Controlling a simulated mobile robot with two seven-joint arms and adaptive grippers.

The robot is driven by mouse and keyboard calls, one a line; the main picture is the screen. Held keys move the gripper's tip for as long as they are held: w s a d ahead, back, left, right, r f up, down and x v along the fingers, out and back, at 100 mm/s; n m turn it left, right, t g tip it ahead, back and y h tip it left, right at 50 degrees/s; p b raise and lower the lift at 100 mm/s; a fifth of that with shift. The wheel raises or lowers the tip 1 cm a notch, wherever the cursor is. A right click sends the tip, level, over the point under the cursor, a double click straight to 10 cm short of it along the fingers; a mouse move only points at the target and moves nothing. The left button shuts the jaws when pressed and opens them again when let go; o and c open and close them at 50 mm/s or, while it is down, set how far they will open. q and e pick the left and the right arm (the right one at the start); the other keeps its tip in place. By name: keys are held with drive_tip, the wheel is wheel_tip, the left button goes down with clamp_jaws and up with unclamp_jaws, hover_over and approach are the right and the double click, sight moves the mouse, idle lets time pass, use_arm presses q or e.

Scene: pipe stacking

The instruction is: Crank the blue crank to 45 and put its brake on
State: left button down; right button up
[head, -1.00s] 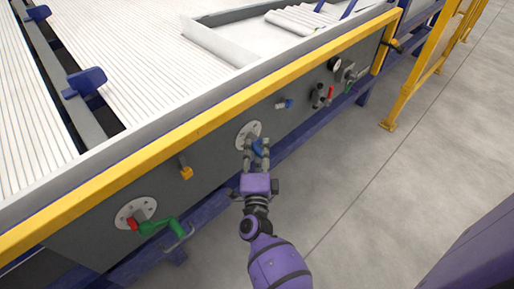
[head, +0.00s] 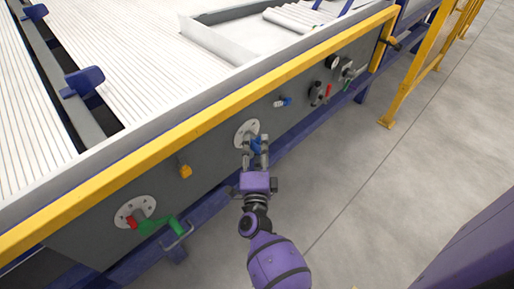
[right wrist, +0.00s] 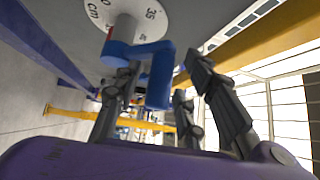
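The blue crank (head: 256,143) sits on a round white dial (head: 243,132) on the dark side panel. In the right wrist view the blue crank (right wrist: 160,78) shows its arm and handle close up, and the dial (right wrist: 150,14) shows "cm" and "35". A small blue lever (head: 285,102), which looks like its brake, is up and to the right of the dial. My right gripper (head: 256,138) is around the crank handle, with fingers apart on both sides and what look like small gaps. The crank's pointer reading cannot be told. My left gripper is not in view.
Further right are a black crank (head: 315,92) and a gauge (head: 333,62). A yellow rail (head: 200,118) runs above the panel. Floor in front is clear.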

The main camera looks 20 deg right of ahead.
drive_tip(key=v, duration=1.2)
drive_tip(key=shift+d, duration=0.1)
drive_tip(key=shift+c, duration=0.2)
